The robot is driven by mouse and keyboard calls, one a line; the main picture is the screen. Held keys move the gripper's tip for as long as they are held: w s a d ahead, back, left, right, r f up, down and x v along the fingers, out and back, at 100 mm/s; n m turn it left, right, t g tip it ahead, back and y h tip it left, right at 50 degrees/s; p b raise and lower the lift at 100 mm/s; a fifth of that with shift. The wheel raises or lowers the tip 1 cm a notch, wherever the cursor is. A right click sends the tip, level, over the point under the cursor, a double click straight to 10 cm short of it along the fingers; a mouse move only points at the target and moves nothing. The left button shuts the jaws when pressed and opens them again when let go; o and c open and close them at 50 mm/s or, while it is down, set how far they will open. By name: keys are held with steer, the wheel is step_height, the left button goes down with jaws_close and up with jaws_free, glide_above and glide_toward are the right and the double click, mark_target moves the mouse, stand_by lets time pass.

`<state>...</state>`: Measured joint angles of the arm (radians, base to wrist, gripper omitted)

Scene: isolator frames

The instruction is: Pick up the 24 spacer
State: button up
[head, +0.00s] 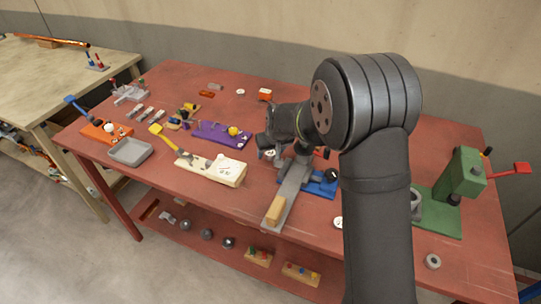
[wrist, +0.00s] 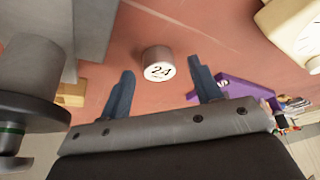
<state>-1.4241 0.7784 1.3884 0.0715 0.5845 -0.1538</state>
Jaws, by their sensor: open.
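The 24 spacer (wrist: 158,64) is a short grey cylinder with a white end face marked "24". In the wrist view it sits on the red bench top, between and slightly beyond the fingertips of my gripper (wrist: 161,72). The two dark blue fingers are apart, with nothing held. In the head view my gripper (head: 268,146) is low over the middle of the bench. A small pale round piece (head: 270,155) shows just below it there, partly hidden; its marking cannot be read in that view.
A grey rail fixture with a wooden block (head: 274,211) stands close by. A cream block (head: 226,171) and a purple fixture (head: 212,134) lie to the left. A green press (head: 462,178) stands at the right. Other round pieces lie near the right front (head: 433,261).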

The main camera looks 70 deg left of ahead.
steer(key=shift+a+f, duration=0.15)
steer(key=shift+f, duration=0.15)
steer(key=c, duration=1.1)
